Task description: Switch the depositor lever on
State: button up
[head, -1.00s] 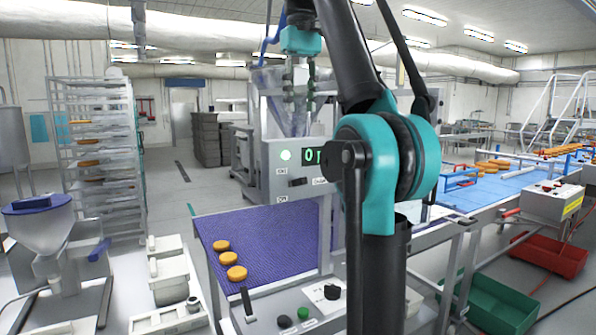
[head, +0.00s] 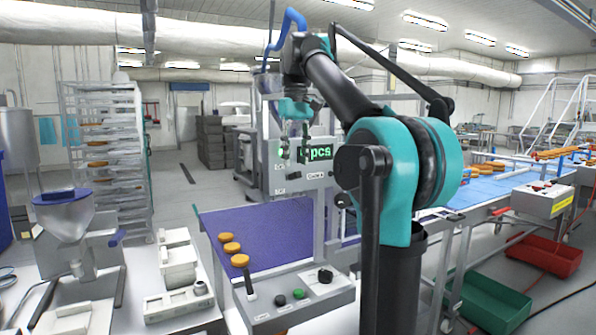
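The depositor's light grey control box (head: 325,184) stands at the far end of the purple belt, with a green display reading "pcs". A small dark lever (head: 294,175) is on its front, beside a "Depositor" label and between two small labels. The lever is tiny and partly behind my gripper, so I cannot tell its setting. My gripper (head: 294,156) points down in front of the box's left half, over the green lamp and part of the display. Its two fingers appear apart with nothing between them. Whether it touches the lever is unclear.
The purple belt (head: 270,230) carries orange rounds (head: 230,247). A front panel (head: 300,304) has a black stick, buttons and a knob. A funnel machine (head: 65,215) and white blocks stand left. A blue conveyor (head: 490,190) and red and green crates are right.

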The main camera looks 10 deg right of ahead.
aim_at(294, 176)
jog(key=shift+f, duration=1.85)
jog(key=shift+c, duration=0.3)
grip_shut()
